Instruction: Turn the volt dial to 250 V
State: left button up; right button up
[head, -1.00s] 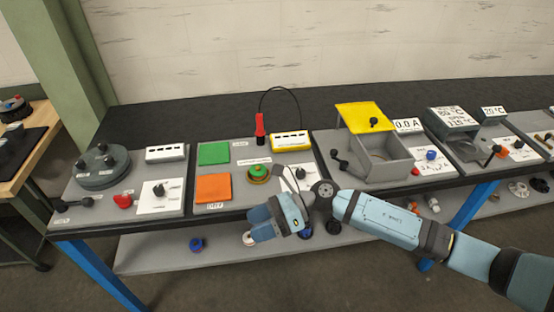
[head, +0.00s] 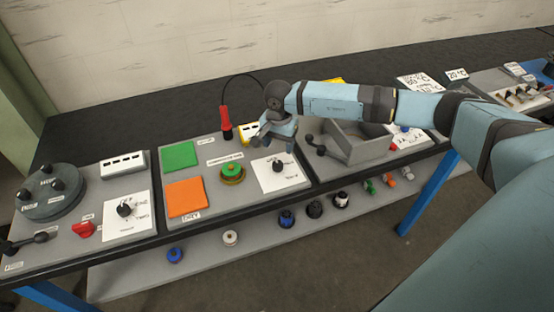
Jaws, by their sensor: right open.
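A small black dial (head: 278,167) sits on a white card on the middle panel, with print too small to read. A similar black dial (head: 124,209) sits on a white card on the left panel. I cannot tell from the print which one is the volt dial. My right gripper (head: 276,143) is open and empty, pointing down just above and behind the middle panel's dial, apart from it as far as I can see. It partly hides a yellow display box (head: 248,132). My left gripper is not in view.
The middle panel also has a green square (head: 180,156), an orange square (head: 186,197), a green button (head: 233,170) and a red probe (head: 226,122). A grey open box (head: 362,151) stands right of the gripper. Several small knobs lie on the lower shelf (head: 205,257).

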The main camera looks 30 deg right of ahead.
aim_at(278, 163)
notch_tip(278, 163, down, 8)
jog(key=shift+f+p, duration=0.1)
jog(key=shift+p, duration=0.4)
jog(key=shift+c, duration=0.3)
jog(key=shift+w, duration=0.1)
jog(key=c, duration=0.9)
